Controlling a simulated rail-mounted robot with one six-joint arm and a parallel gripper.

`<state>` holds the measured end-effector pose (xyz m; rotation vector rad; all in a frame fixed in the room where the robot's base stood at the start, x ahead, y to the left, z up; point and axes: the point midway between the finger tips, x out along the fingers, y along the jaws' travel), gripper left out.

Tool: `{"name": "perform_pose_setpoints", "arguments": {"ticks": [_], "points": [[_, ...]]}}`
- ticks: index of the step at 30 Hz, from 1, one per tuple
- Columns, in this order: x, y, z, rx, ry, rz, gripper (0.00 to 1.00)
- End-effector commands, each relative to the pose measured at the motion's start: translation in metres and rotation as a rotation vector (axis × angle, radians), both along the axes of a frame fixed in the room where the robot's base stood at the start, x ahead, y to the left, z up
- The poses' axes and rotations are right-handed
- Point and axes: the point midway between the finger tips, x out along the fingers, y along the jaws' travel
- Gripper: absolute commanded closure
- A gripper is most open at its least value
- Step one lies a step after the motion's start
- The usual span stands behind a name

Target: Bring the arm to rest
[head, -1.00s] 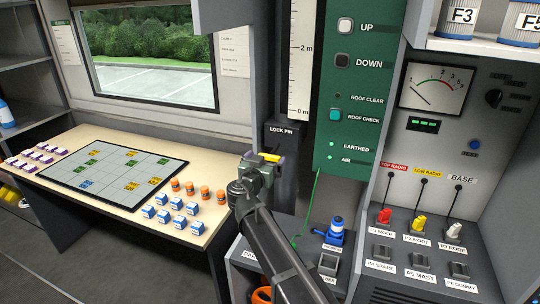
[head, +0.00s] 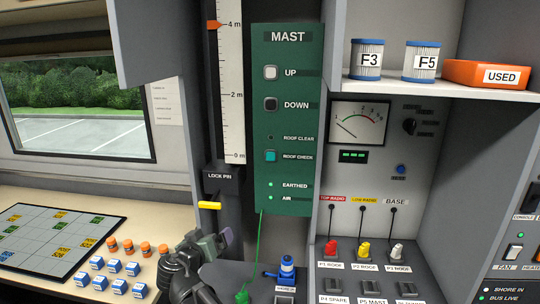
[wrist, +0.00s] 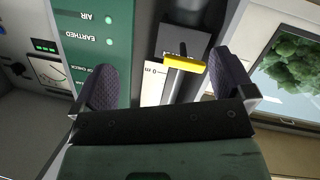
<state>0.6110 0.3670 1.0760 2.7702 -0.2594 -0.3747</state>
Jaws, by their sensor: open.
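My gripper (head: 218,241) is open and empty at the lower middle of the head view. It is below and to the right of the yellow lock pin handle (head: 209,205), with a gap between them. In the wrist view the two dark padded fingers of my gripper (wrist: 166,82) are spread wide. The yellow handle (wrist: 185,64) shows beyond the fingertips there, on its grey shaft, not gripped. The lock pin housing (head: 221,186) is dark and stands below the mast scale.
The green mast panel (head: 286,225) is just above and right of my gripper. A table (head: 28,201) with a grid board, orange-capped jars and blue-white boxes is at left. A blue device (head: 287,270) on a lower shelf and a plug console (head: 360,272) are at right.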

Motion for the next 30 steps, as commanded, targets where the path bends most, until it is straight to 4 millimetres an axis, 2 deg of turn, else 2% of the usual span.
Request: {"name": "perform_pose_setpoints", "arguments": {"ticks": [1,2,3,5,6,7,9,11,13,15,19,30], "points": [[-0.016,-0.036,-0.023,-0.067,0.165,-0.046,0.0],[-0.024,-0.059,-0.038,-0.103,0.276,-0.07,0.0],[-0.033,-0.09,-0.057,-0.135,0.428,-0.091,0.0],[-0.053,-0.137,-0.083,-0.153,0.662,-0.097,0.0],[-0.07,-0.169,-0.099,-0.141,0.821,-0.084,0.0],[-0.084,-0.193,-0.11,-0.115,0.939,-0.065,0.0],[-0.122,-0.244,-0.127,0.006,1.177,0.002,0.0],[-0.144,-0.276,-0.132,0.14,1.285,0.037,0.0],[-0.156,-0.308,-0.133,0.284,1.316,0.006,0.0],[-0.157,-0.338,-0.133,0.35,1.304,-0.053,0.0],[-0.153,-0.366,-0.133,0.392,1.29,-0.112,0.0],[-0.152,-0.367,-0.133,0.392,1.287,-0.116,0.0]]}}
